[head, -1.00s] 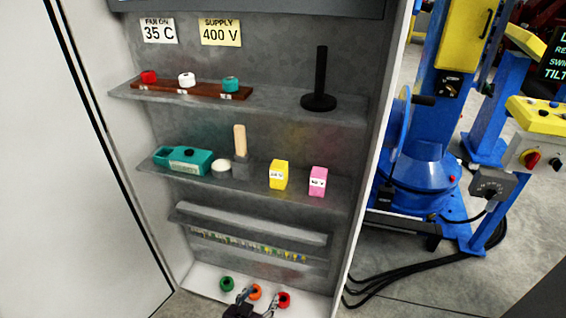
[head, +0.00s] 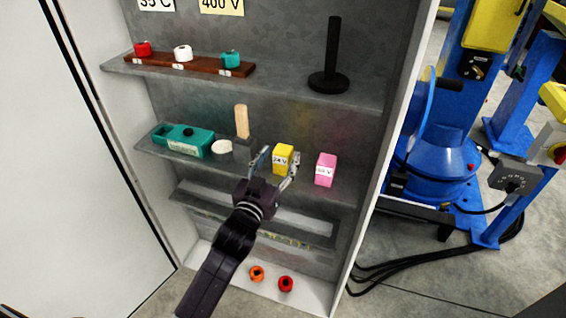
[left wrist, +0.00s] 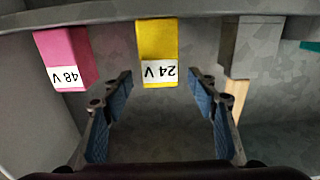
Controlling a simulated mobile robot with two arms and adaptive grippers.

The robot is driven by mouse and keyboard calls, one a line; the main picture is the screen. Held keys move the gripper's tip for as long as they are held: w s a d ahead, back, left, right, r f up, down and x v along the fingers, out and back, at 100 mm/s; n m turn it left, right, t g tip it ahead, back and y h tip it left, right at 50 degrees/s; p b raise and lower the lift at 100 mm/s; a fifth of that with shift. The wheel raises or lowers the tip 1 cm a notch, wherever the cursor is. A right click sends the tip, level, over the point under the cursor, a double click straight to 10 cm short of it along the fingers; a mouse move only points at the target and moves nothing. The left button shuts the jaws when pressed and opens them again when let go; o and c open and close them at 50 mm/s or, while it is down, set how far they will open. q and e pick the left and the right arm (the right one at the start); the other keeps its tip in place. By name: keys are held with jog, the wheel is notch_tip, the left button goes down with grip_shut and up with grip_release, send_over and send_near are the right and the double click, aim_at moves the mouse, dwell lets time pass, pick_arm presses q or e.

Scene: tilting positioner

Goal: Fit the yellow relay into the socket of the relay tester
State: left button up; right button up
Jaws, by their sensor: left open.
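The yellow relay (head: 283,157), labelled 24 V, stands on the middle shelf of the cabinet. It also shows in the left wrist view (left wrist: 157,50), upside down. My left gripper (head: 274,167) is open, with its fingers toward the relay, one to each side in the head view. In the left wrist view the open fingers (left wrist: 160,88) appear short of the relay and nothing is between them. The relay tester is probably the teal device (head: 188,140) at the left of the same shelf; its socket cannot be made out. My right gripper is not in view.
A pink 48 V block (head: 325,170) stands close right of the relay. A grey block with a wooden handle (head: 242,135) and a white round piece (head: 221,147) stand to its left. The upper shelf (head: 280,92) is above; a terminal rail lies below.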

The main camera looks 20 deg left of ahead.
aim_at(280, 157)
pick_arm(q)
jog(key=w+b, duration=0.1)
jog(key=w, duration=0.2)
jog(key=shift+w+f, duration=0.15)
jog(key=shift+w, duration=0.1)
jog(key=shift+c, duration=0.7)
jog(key=c, duration=1.2)
